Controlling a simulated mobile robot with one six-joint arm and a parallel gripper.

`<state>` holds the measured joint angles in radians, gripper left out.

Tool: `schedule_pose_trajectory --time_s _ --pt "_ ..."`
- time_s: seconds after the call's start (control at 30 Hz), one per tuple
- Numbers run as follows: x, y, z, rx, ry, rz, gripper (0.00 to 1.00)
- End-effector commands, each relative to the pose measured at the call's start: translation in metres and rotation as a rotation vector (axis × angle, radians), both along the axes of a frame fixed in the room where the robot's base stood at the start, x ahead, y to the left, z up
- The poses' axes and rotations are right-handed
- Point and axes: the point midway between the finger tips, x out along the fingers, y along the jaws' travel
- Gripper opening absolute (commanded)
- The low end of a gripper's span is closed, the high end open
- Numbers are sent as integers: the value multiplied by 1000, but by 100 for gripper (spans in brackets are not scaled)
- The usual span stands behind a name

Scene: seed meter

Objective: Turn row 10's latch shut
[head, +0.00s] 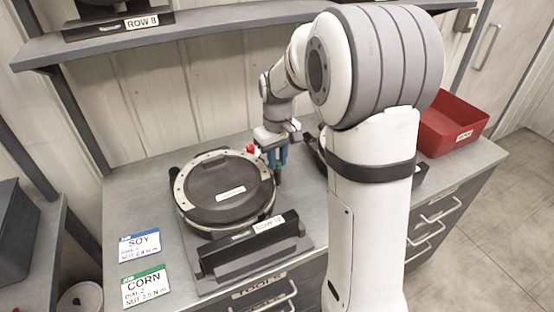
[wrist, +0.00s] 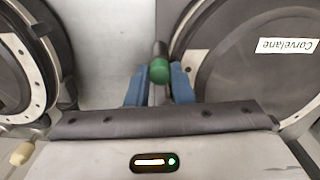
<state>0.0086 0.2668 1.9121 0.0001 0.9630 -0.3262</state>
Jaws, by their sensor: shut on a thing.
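Row 10's meter (head: 224,188) is a round dark disc with a pale rim, on a base whose front label (head: 268,223) appears to read ROW 10. A disc labelled Corvelane (wrist: 240,88), apparently the same meter, fills the right of the wrist view. My gripper (head: 277,166) is at the meter's right edge, pointing down. In the wrist view, its blue fingers (wrist: 160,90) are shut on a dark latch handle with a green knob (wrist: 159,71). Whether the latch is fully turned cannot be told. A red knob (head: 251,148) sits at the meter's back rim.
A second round meter (wrist: 30,65) stands close by, mostly behind my arm in the head view. SOY (head: 139,245) and CORN (head: 146,287) cards lie at left. A red bin (head: 452,128) stands at right. A shelf (head: 190,32) with a ROW 8 unit hangs above.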

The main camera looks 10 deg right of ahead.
Motion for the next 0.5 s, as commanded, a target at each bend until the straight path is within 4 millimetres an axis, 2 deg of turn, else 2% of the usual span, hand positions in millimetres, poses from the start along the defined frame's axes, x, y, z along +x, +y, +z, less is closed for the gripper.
schedule_pose_trajectory --time_s 0.5 --pt "0 0 0 0 -1 462 0"
